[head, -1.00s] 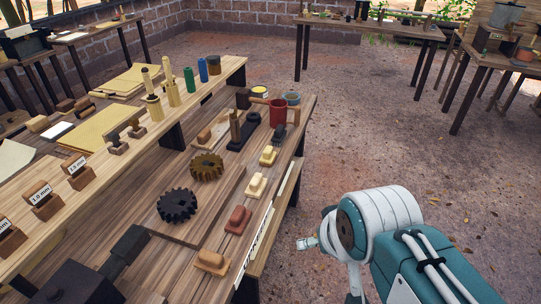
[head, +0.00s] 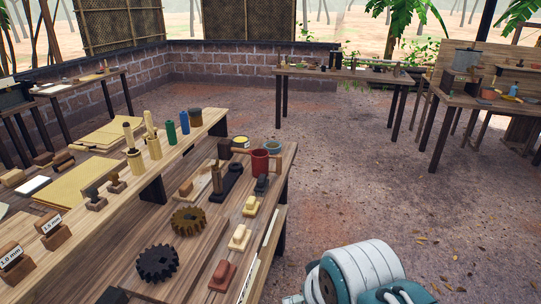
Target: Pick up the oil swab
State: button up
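I cannot tell for sure which item is the oil swab. A red mug (head: 260,162) stands near the far end of the workbench, with a wooden handle-like piece on its left side. Beside it is a dark stand (head: 228,181) with an upright wooden piece. My white and teal arm shows at the bottom, to the right of the bench, apart from these items. My gripper cannot be made out there.
The workbench (head: 172,208) carries a brown gear (head: 188,221), a black gear (head: 157,263) and several small blocks. Green (head: 171,134) and blue (head: 184,122) cylinders stand on the shelf. Other tables stand at the back (head: 345,73) and right. The dirt floor (head: 340,170) between them is open.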

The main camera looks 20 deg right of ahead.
aim_at(252, 207)
jog(key=i+l+z, duration=0.3)
jog(key=i+z, duration=0.15)
jog(key=i+l+z, duration=0.1)
jog(key=i+z, duration=0.3)
jog(key=i+l+u, duration=0.15)
jog(key=i+u, duration=0.25)
jog(key=i, duration=0.15)
jog(key=i+l+u, duration=0.1)
jog(key=u, duration=0.4)
jog(key=i+l+u, duration=0.2)
jog(key=u, duration=0.3)
jog(key=i+l+u, duration=0.15)
jog(key=u, duration=0.3)
jog(key=i+l+u, duration=0.1)
jog(key=l+u, duration=0.35)
